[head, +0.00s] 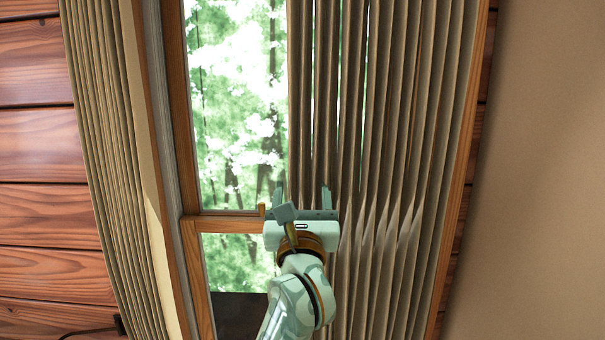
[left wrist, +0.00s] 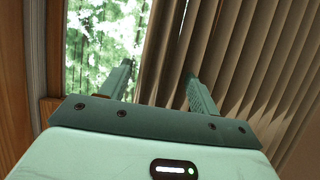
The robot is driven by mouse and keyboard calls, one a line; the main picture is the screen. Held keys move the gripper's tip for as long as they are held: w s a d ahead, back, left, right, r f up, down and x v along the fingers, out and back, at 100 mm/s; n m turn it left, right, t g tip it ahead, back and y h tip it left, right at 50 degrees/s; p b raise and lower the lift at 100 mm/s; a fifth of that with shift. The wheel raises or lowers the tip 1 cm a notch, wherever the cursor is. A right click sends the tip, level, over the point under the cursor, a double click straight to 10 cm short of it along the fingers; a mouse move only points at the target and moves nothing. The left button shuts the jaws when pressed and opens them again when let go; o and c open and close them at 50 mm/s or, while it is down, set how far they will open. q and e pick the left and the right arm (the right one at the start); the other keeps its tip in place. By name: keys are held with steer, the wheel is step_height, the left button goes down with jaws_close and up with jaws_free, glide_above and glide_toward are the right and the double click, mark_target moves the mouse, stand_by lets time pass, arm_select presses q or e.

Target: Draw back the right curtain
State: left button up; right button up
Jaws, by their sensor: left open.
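The right curtain (head: 385,130) is a pleated grey-brown cloth that hangs over the right part of the window. Its left edge lies near the middle of the window, and its pleats pinch together at about the gripper's height. My left gripper (head: 302,192) is open at that left edge, one finger on each side of it. In the left wrist view the right curtain (left wrist: 235,50) passes between and behind the two open fingers (left wrist: 158,85). I cannot tell whether the fingers touch the cloth. My right gripper is in neither view.
The left curtain (head: 115,150) hangs gathered at the left of the window. The wooden window frame (head: 178,110) and the glass (head: 235,100) with green trees outside show between the curtains. A log wall (head: 40,150) is at the left, and a plain tan surface (head: 545,170) at the right.

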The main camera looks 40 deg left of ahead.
mark_target(302, 182)
arm_select(q)
steer(key=p+x, duration=0.1)
steer(key=x, duration=0.3)
steer(key=shift+a+r, duration=0.2)
steer(key=shift+r, duration=0.1)
steer(key=shift+w+a, duration=0.3)
steer(key=shift+w, duration=0.25)
steer(key=shift+s, duration=0.1)
